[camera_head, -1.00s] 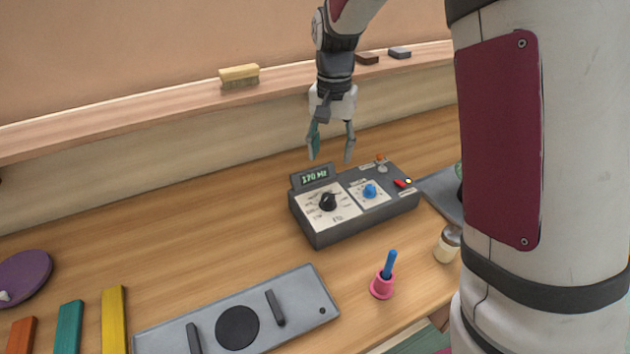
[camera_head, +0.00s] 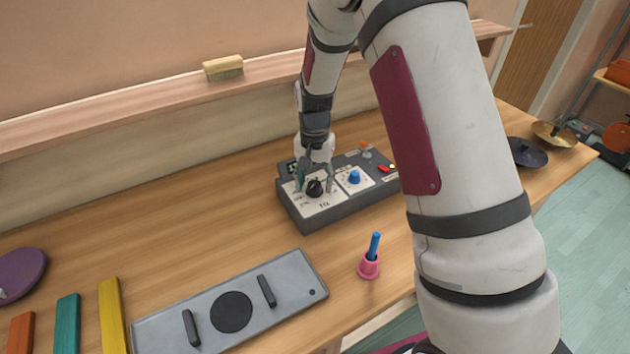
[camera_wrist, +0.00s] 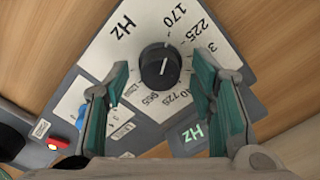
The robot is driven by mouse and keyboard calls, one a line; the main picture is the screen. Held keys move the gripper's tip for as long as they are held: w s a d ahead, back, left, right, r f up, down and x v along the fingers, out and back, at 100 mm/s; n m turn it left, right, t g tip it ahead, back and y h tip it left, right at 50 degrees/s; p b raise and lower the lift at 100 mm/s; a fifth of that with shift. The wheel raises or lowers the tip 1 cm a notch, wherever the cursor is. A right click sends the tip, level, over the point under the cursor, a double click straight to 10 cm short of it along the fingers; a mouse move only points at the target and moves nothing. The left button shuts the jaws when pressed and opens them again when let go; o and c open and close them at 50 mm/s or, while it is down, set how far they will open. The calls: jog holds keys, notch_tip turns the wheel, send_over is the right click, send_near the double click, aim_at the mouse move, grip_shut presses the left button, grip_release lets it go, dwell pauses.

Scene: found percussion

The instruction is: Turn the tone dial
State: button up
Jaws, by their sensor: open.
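The tone dial is a black round knob (camera_head: 315,188) on a white panel marked Hz, on the left half of a dark grey control box (camera_head: 345,207). It also shows in the wrist view (camera_wrist: 160,66), with a pale pointer line and numbers around it. My gripper (camera_head: 315,184) is open over the dial. In the wrist view its teal-padded fingers (camera_wrist: 160,82) stand to either side of the knob, with gaps between; I cannot tell how close the tips are in height. A green-lit display marked Hz (camera_wrist: 194,133) is partly hidden behind a finger.
A blue knob (camera_head: 354,177), a red switch (camera_head: 383,169) and an orange-tipped lever (camera_head: 364,146) share the box. Wood between plate and box is clear.

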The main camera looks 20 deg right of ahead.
jog(key=shift+f, duration=0.15)
jog(key=shift+c, duration=0.3)
jog(key=c, duration=1.1)
jog(key=shift+m, duration=0.3)
jog(key=shift+a+m, duration=0.1)
jog(key=shift+m, duration=2.5)
